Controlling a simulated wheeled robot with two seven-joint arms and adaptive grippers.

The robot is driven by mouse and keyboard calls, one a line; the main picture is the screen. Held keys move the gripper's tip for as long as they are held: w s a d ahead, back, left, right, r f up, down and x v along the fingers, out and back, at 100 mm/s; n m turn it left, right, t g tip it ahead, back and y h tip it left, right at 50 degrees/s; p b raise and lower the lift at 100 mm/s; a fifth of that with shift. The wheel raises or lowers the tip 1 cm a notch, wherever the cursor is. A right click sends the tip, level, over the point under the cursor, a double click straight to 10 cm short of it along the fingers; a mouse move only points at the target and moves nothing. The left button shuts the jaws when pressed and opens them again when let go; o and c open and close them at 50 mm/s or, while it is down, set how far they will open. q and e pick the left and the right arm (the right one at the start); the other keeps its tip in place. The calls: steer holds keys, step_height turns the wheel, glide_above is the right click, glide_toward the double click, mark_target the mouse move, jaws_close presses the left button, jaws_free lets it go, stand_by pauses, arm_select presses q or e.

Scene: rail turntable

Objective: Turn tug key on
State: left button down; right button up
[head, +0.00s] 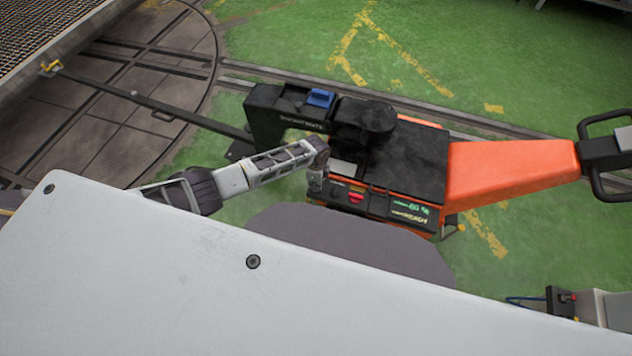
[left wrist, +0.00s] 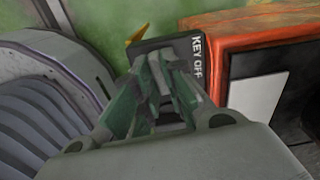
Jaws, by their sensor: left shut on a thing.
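The tug (head: 512,172) is an orange and black machine with a long orange handle arm, standing on the green floor in the head view. In the left wrist view, its black key panel (left wrist: 197,50) carries white lettering that reads KEY OFF. My left gripper (left wrist: 160,88) is at this panel, its fingers closed together over the place beside the lettering. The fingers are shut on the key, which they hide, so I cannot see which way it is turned. In the head view, my left gripper (head: 317,182) is at the near left side of the tug. My right gripper is not in view.
A red button (head: 356,197) sits on the tug's near face, close to my left gripper. A blue part (head: 320,97) is on top of the tug's black front. The round turntable (head: 110,110) with rails lies at upper left. Green floor is open at the upper right.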

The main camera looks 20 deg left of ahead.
arm_select(q)
steer(key=shift+s+m, duration=0.1)
steer(key=shift+m, duration=0.4)
steer(key=c, duration=1.5)
jaws_free()
